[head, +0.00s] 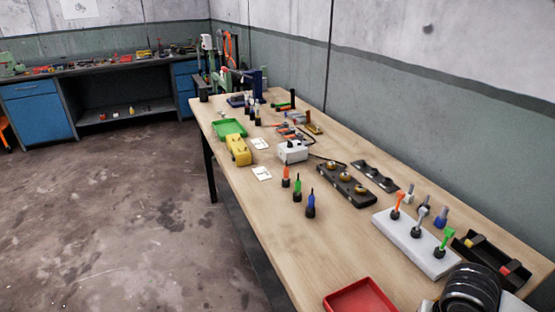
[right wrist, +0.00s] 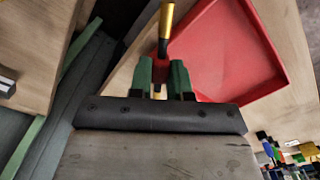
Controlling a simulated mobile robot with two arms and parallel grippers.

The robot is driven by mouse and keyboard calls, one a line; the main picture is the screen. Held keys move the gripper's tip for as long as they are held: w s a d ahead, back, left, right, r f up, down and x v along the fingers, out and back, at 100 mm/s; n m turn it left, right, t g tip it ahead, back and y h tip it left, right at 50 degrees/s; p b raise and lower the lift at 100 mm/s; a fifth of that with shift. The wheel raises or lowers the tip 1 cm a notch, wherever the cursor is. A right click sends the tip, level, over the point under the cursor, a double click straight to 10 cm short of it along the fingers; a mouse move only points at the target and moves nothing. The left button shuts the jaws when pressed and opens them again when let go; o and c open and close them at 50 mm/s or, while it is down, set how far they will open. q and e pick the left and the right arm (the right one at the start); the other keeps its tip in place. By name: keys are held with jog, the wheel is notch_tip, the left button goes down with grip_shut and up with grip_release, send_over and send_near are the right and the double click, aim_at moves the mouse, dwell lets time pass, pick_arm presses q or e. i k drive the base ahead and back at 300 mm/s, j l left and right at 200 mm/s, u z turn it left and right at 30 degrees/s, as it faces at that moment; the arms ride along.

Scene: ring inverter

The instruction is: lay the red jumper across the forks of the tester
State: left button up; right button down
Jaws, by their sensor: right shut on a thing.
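In the right wrist view my right gripper (right wrist: 160,78), with green fingers, is shut on the red jumper (right wrist: 162,48). The jumper has a red middle and gold ends; one gold end (right wrist: 167,20) sticks out beyond the fingertips. The gripper is beside and above the red tray. In the head view the gripper and the jumper are out of sight. A small white box (head: 292,153) with a dark lead stands mid-table and may be the tester; its forks are too small to make out. My left gripper is not in view.
The red tray (head: 360,297) lies at the near table edge. A white base (head: 415,245) with orange, grey and green levers stands beyond it. A black tray (head: 465,243) is at the right. Three coloured drivers (head: 297,193) stand upright. The near-left tabletop is clear.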

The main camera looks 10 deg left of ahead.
aim_at(239, 146)
jog(key=i+j+u, duration=0.1)
jog(key=j+u, duration=0.3)
jog(key=j, duration=0.3)
jog(key=i+j+u, duration=0.3)
jog(key=i+j, duration=0.25)
jog(key=i+j+u, duration=0.3)
jog(key=i+j, duration=0.25)
jog(key=i+u, duration=0.25)
jog(key=i, duration=0.9)
jog(key=i+z, duration=0.35)
jog(key=i+j+z, duration=0.2)
jog(key=z, duration=0.2)
jog(key=i+j+z, duration=0.45)
jog(key=z, duration=0.3)
jog(key=i+j+z, duration=0.2)
jog(key=z, duration=0.2)
jog(key=i+j+z, duration=0.1)
jog(key=z, duration=0.3)
jog(key=j+z, duration=0.4)
jog(key=i+j+z, duration=0.1)
jog(key=z, duration=0.3)
jog(key=j, duration=0.1)
